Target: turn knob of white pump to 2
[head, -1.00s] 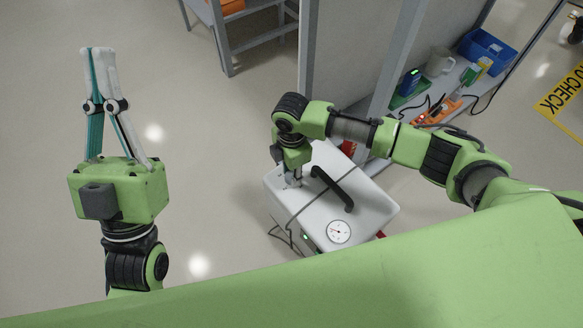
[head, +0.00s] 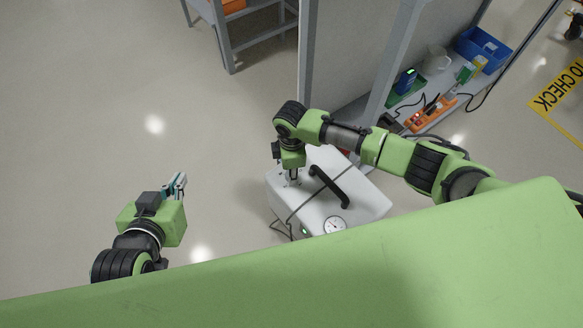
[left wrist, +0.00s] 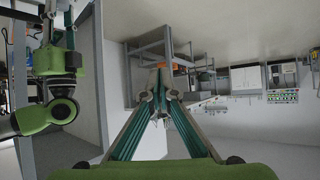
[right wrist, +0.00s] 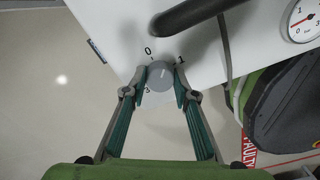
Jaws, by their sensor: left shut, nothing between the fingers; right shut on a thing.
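The white pump (head: 362,197) stands on the floor in the head view, with a black handle (head: 329,186) and a round dial gauge (head: 335,225). Its white top also fills much of the right wrist view (right wrist: 110,22). My right gripper (right wrist: 162,84) is shut on the grey knob (right wrist: 161,74), one finger on each side. The marks 0, 1 and 3 show around the knob; I see no 2, and the knob's pointing direction is unclear. In the head view my right gripper (head: 292,180) reaches down to the pump top. My left gripper (head: 179,184) is shut and empty, away from the pump.
A grey cable (head: 305,200) crosses the pump top. A shelf behind it holds a blue bin (head: 484,48), a white mug (head: 436,61) and an orange power strip (head: 430,113). A grey panel (head: 350,50) stands beyond the pump. The floor left of the pump is clear.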

